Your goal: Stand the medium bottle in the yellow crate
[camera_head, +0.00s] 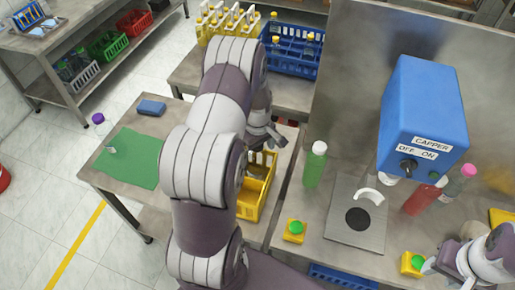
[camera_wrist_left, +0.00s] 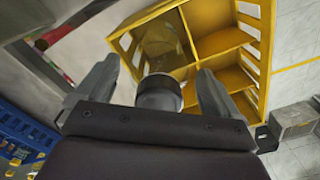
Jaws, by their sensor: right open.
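The yellow crate (camera_head: 246,208) stands on the table in the middle, partly hidden by my left arm. In the left wrist view the crate (camera_wrist_left: 262,45) shows several compartments. A clear yellowish bottle (camera_wrist_left: 162,45) with a grey-black cap (camera_wrist_left: 158,92) stands in one corner compartment; it looks like the medium bottle. My left gripper (camera_head: 272,140) is over the crate; in the wrist view it (camera_wrist_left: 158,90) is open, its fingers on either side of the cap with gaps. My right gripper (camera_head: 432,264) is open at the lower right, partly in view.
A green bottle (camera_head: 315,166) stands right of the crate, near a green button (camera_head: 295,228). The blue capper (camera_head: 424,115), red bottle (camera_head: 421,199) and pink-capped bottle (camera_head: 457,184) are further right. A blue crate (camera_head: 291,62) is behind. A green mat (camera_head: 127,158) lies left.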

